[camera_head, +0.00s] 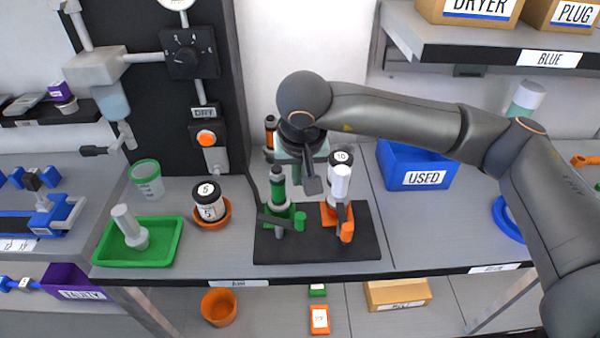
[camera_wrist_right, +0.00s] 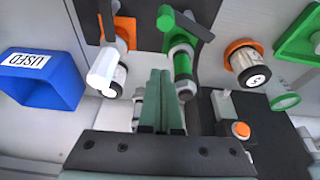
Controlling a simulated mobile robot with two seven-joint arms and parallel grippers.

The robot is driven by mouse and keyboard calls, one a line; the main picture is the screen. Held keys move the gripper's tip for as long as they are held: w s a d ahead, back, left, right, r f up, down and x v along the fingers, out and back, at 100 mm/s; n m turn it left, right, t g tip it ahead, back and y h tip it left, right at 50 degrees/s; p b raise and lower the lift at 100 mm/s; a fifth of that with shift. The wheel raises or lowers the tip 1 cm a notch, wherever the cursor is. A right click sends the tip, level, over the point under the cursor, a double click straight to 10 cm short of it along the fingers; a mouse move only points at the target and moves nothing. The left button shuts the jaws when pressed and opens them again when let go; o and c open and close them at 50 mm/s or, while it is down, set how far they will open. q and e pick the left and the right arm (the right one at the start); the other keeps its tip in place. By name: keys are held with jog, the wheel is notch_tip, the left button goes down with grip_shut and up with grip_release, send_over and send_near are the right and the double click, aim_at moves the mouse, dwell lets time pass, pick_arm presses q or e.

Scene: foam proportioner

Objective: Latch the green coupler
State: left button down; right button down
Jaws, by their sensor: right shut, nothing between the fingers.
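The green coupler (camera_head: 278,205) stands upright on a black base plate (camera_head: 340,250), with a dark cap on top and a dark lever (camera_head: 273,221) low across its front. It also shows in the right wrist view (camera_wrist_right: 181,64), with its green lever end at the top. My right gripper (camera_head: 312,185) points down behind and between the green coupler and the orange coupler (camera_head: 332,215). In the wrist view its fingers (camera_wrist_right: 160,76) are together and empty, just beside the green coupler; contact cannot be told. My left gripper is not in view.
A white cylinder (camera_head: 341,182) stands in the orange coupler. A jar (camera_head: 209,203) in an orange dish and a green tray (camera_head: 165,250) stand left. A blue USED bin (camera_head: 415,168) is at the back right. My right forearm crosses above the bench under a shelf (camera_head: 480,50).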

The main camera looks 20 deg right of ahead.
jog(key=x, duration=0.4)
jog(key=p+x, duration=0.1)
jog(key=shift+s+f, duration=0.15)
jog(key=shift+f, duration=0.35)
jog(key=s, duration=0.1)
jog(key=s+p, duration=0.1)
jog(key=shift+s+a, duration=0.35)
jog(key=shift+s+f, duration=0.1)
jog(key=shift+s, duration=0.1)
